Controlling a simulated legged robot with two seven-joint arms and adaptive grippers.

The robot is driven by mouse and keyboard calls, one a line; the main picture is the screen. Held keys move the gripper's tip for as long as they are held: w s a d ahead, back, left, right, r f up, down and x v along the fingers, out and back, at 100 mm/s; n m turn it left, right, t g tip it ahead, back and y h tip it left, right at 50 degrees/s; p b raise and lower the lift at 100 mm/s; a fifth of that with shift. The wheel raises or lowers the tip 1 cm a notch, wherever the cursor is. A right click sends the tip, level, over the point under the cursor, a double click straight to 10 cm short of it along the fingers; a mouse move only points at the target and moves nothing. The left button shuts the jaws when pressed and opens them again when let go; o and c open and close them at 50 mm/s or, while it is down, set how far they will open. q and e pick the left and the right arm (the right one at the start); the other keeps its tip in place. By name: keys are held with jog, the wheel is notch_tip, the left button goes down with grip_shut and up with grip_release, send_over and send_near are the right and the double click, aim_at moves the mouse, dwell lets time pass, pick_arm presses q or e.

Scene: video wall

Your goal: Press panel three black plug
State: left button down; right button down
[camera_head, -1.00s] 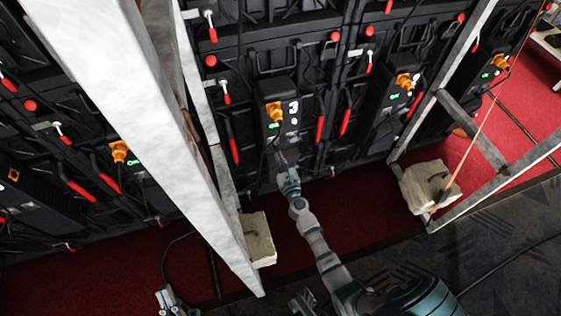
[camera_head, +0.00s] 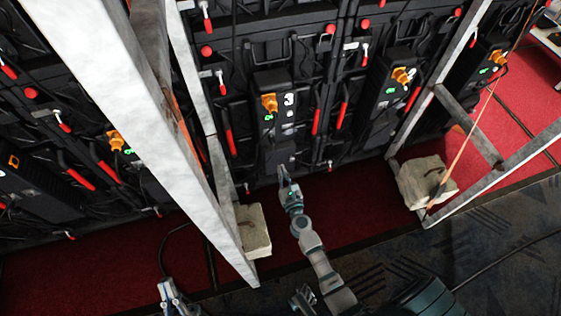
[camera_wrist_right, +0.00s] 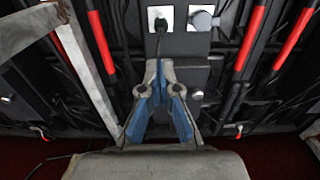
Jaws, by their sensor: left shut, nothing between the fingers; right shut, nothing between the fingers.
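Panel three's black box (camera_head: 275,125) carries a white "3", an orange connector (camera_head: 269,103) and a small green light. In the right wrist view, a black plug (camera_wrist_right: 160,24) with a cable sits in a white-framed socket, beside a grey round cap (camera_wrist_right: 201,20). The plug is too small to make out in the head view. My right gripper (camera_head: 284,174) is shut and empty, below the connectors at the lower end of the box. In the wrist view, its blue-padded fingers (camera_wrist_right: 160,72) point up toward the plug, apart from it. My left gripper (camera_head: 172,292) is shut and empty at the bottom left.
A white metal beam (camera_head: 150,140) crosses in front, left of panel three. A stone-like block (camera_head: 254,231) sits at its foot, and another block (camera_head: 425,181) lies on the right. Red-handled levers (camera_head: 316,119) flank the box. Red carpet lies below the wall.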

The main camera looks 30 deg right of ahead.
jog(key=v, duration=0.4)
jog(key=shift+s+d+r, duration=0.1)
jog(key=shift+s+r, duration=0.05)
jog(key=shift+s, duration=0.1)
